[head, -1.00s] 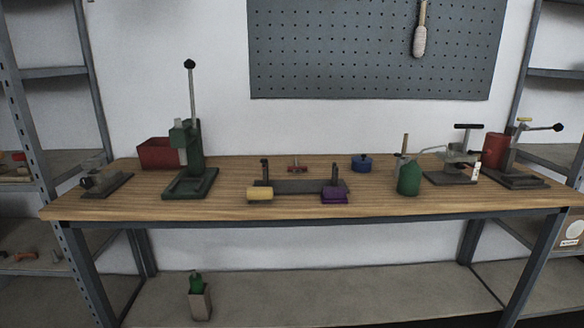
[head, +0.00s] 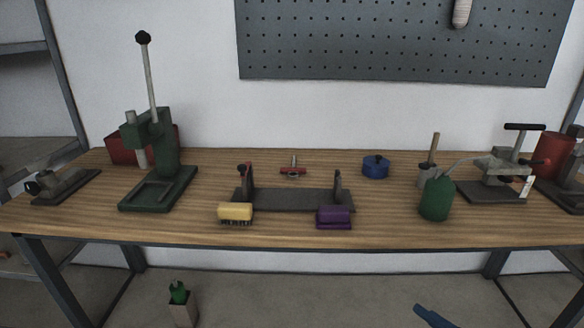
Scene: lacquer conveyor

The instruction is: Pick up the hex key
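A small T-shaped tool with a red crossbar and a short grey shaft, which looks like the hex key (head: 293,171), is on the wooden workbench (head: 395,222). It is near the middle of the bench, behind a dark grey fixture (head: 290,199) with two posts. Nothing covers it in the head view. My gripper is not in view.
A yellow brush (head: 235,211) and a purple block (head: 334,216) sit at the front. A blue round container (head: 375,167) stands right of the tool. A green press (head: 158,170) stands left; a green bottle (head: 436,198) stands right. A blue shape (head: 433,316) at the bottom edge is unclear.

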